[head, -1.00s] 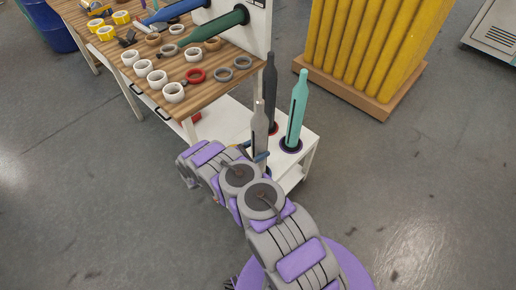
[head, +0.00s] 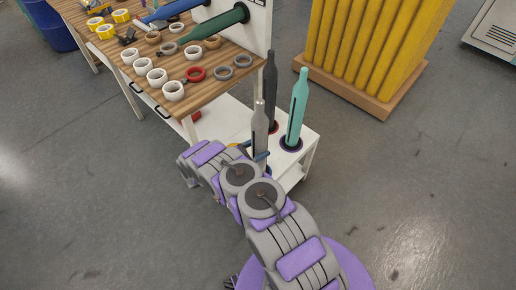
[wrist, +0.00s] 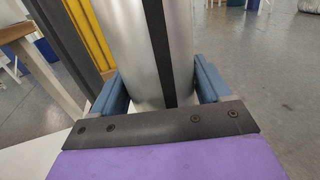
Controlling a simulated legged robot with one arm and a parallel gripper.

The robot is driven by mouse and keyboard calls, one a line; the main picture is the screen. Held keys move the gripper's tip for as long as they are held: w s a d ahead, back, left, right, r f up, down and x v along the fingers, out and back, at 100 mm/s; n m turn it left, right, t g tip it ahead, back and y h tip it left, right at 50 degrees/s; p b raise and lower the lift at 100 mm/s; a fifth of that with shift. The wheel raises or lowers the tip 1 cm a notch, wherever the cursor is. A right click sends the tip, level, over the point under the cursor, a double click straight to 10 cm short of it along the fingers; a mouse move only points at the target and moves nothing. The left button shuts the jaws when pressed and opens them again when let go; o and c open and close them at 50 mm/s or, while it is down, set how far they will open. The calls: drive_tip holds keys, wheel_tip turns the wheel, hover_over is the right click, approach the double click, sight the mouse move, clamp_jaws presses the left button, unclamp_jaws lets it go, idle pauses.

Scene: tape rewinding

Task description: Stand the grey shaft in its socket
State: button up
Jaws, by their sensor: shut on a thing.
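The grey shaft (head: 260,128) stands upright, or nearly so, at the left part of the low white stand (head: 311,142). My gripper (wrist: 163,88) is shut on the shaft, with a blue finger on each side of it. In the wrist view the shaft (wrist: 127,45) is a silvery cylinder with a black stripe.
A dark shaft (head: 271,85) and a teal shaft (head: 298,105) stand upright on the stand, close behind and to the right. A wooden bench (head: 150,62) with several tape rolls is at the left. A yellow ribbed block (head: 362,45) stands behind. Open floor lies right.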

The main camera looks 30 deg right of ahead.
drive_tip(key=o, duration=1.5)
drive_tip(key=shift+c, duration=0.2)
drive_tip(key=s+a+p, duration=0.1)
drive_tip(key=a+p, duration=0.1)
drive_tip(key=a, duration=1.5)
drive_tip(key=shift+s+a+f, duration=0.2)
drive_tip(key=shift+a, duration=0.05)
